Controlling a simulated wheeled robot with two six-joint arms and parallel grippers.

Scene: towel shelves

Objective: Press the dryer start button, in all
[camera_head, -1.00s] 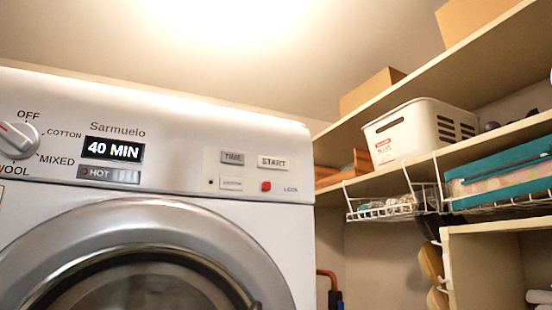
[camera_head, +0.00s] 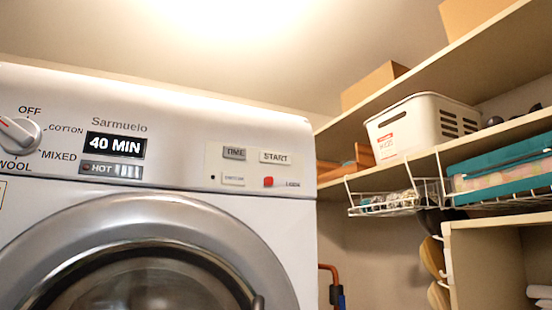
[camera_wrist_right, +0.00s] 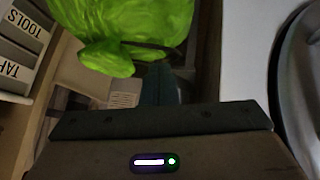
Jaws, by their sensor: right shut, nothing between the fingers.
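The white dryer (camera_head: 190,185) fills the left of the head view, with its round door below the panel. The START button (camera_head: 275,157) is a pale rectangle at the right end of the panel, and nothing touches it or covers it. The display (camera_head: 116,146) reads 40 MIN, with a HOT bar (camera_head: 110,170) under it. My right gripper (camera_wrist_right: 160,82) shows only in the right wrist view, shut and empty, with a bright green bundle close beyond its fingertips. My left gripper is in neither view.
A TIME button (camera_head: 234,153) and a red button or light (camera_head: 268,182) sit near START. The dial (camera_head: 20,134) is at far left. A green bundle (camera_wrist_right: 125,30) shows in the wrist view.

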